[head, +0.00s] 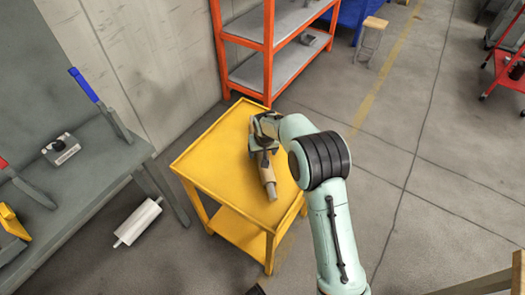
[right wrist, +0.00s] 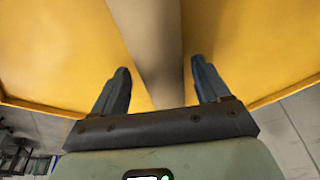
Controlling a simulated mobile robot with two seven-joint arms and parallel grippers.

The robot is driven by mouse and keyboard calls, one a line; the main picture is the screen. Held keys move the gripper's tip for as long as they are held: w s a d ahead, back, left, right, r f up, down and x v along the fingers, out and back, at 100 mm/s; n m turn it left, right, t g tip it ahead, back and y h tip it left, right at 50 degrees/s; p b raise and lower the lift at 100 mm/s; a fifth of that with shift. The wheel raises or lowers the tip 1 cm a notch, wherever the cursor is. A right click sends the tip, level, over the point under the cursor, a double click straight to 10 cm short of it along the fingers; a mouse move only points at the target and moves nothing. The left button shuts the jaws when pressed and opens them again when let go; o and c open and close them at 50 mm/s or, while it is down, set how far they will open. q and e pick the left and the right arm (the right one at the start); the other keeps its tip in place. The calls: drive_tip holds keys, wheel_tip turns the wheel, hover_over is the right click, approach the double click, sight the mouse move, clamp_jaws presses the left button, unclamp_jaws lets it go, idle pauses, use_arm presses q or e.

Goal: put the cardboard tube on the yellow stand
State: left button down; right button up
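The yellow stand (head: 215,150) is a two-level cart in the middle of the head view. The tan cardboard tube (head: 266,174) is over its top, with a greyish near end. It appears to lie on the top, though contact is hard to tell. My right gripper (head: 264,150) is low over the stand at the tube's far part and hides some of it. In the right wrist view the tube (right wrist: 152,45) runs between the two fingers (right wrist: 159,82), with a gap on each side, so the gripper is open. My left gripper is not in view.
A grey workbench (head: 85,170) with tools stands at the left. A white cylinder (head: 138,222) lies on the floor beside it. An orange shelf rack (head: 269,50) stands behind the stand. The floor to the right is largely clear.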

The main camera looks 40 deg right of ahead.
drive_tip(key=shift+r, duration=0.25)
drive_tip(key=p+v, duration=0.1)
drive_tip(key=v, duration=1)
drive_tip(key=shift+r+p, duration=0.4)
